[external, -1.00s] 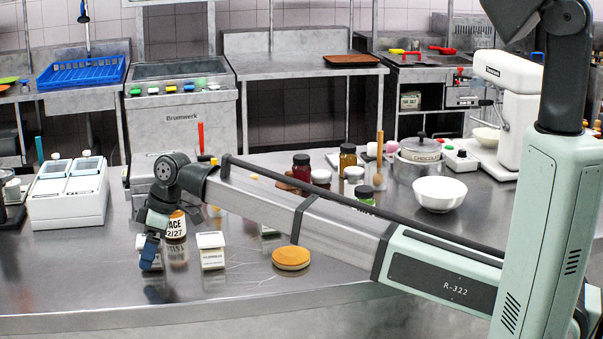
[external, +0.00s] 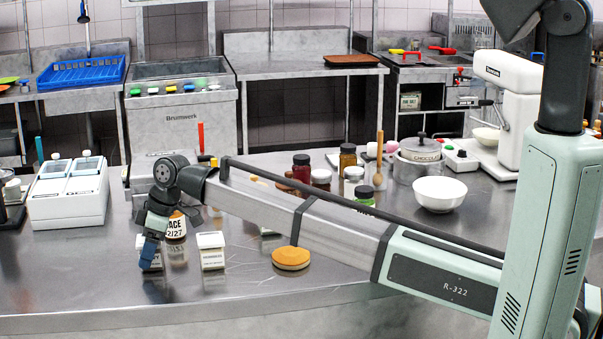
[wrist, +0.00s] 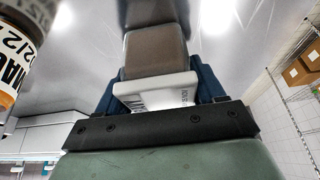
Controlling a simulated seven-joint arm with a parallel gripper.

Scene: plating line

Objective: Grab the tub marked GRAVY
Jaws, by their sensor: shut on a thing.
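My gripper (external: 150,246) points down at the left of the metal counter in the external view. It is shut on a small white tub (external: 141,242), which is mostly hidden behind the fingers. In the wrist view the white tub (wrist: 160,92), with a brown-grey top, sits between the blue fingers. Dark print shows on its white edge, too small to read. A similar white tub (external: 211,250) stands just right of the gripper on the counter. I cannot read which tub is marked GRAVY.
A labelled jar (external: 176,225) stands close behind the gripper and shows at the left of the wrist view (wrist: 12,60). A round tan-topped item (external: 291,258) lies further right. A white two-part container (external: 68,195) stands left. The counter's front is clear.

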